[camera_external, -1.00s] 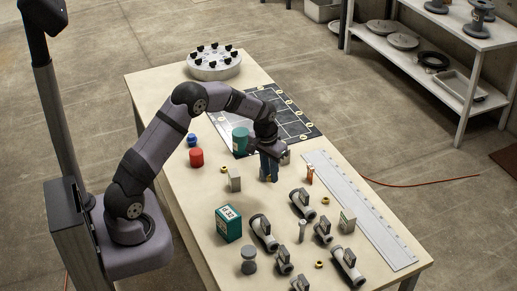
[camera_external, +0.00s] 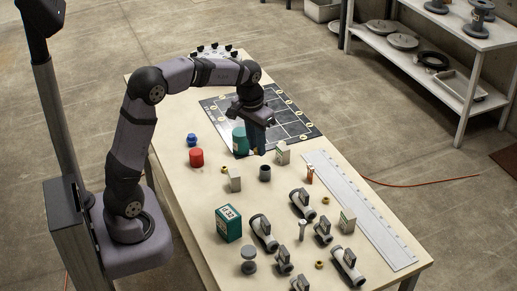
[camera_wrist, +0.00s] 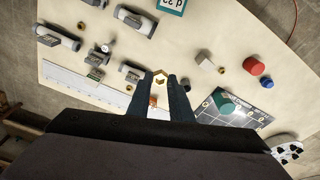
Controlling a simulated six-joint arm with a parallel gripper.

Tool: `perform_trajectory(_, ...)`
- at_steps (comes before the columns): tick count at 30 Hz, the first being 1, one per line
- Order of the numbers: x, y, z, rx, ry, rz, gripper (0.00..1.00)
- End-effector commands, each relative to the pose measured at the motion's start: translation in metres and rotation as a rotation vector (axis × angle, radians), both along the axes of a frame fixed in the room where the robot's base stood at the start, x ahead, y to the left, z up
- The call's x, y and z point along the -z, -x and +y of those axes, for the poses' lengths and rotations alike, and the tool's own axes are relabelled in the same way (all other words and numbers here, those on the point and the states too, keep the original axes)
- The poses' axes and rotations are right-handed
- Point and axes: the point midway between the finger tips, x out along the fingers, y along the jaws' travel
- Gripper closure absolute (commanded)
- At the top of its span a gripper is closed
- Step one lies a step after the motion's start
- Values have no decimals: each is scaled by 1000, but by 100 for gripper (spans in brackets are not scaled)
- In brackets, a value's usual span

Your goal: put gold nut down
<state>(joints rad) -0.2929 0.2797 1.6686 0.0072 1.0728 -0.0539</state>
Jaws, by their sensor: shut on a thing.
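My gripper (camera_external: 257,150) is raised over the table near the front corner of the dark grid mat (camera_external: 298,128). The nut is too small to make out clearly in the external view. Another gold nut (camera_wrist: 221,69) lies on the table beside a pale block. More gold nuts (camera_external: 326,199) lie among the grey pipe fittings on the right half of the table.
A teal cylinder (camera_external: 239,141) stands close to the left of my gripper. A dark grey cup-like part (camera_external: 265,173) and a pale box (camera_external: 282,152) stand close by. Red (camera_external: 196,157) and blue (camera_external: 191,140) parts are further left.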

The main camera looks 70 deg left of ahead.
Motion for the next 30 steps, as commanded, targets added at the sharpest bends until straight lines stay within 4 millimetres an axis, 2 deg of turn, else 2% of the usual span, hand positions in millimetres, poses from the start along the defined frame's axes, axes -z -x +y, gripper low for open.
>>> perform_trajectory(1, 3, 13, -4, -5, 0, 0, 100)
perform_trajectory(9, 38, 73, -20, -54, 0, 2, 100)
perform_trajectory(16, 69, 109, -30, -107, 0, 1, 100)
perform_trajectory(18, 75, 116, -31, -131, 0, 0, 100)
perform_trajectory(30, 80, 114, -30, -210, 0, 1, 100)
